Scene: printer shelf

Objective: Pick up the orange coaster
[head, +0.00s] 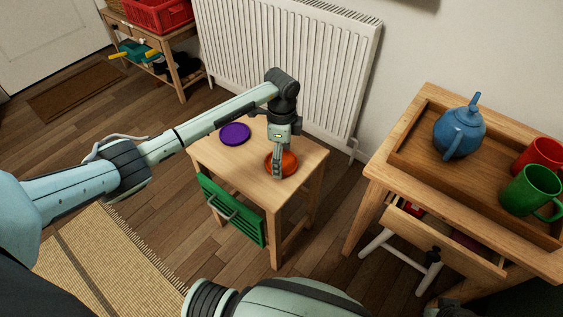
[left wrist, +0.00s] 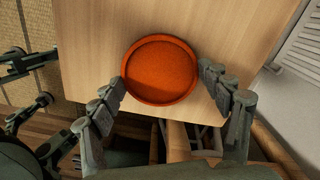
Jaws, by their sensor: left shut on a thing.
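The orange coaster (head: 289,161) is a round, shallow-rimmed disc at the near right part of the small wooden table (head: 225,164). My left gripper (head: 277,174) points down over it and is shut on it. In the left wrist view the coaster (left wrist: 160,70) lies between the two fingertips (left wrist: 161,80), which meet its rim on opposite sides. I cannot tell if it is clear of the tabletop. At the left of the left wrist view are dark jointed parts that look like my right gripper (left wrist: 32,88); its opening is unclear.
A purple coaster (head: 235,134) lies on the same table, behind left. A radiator (head: 290,65) stands behind.

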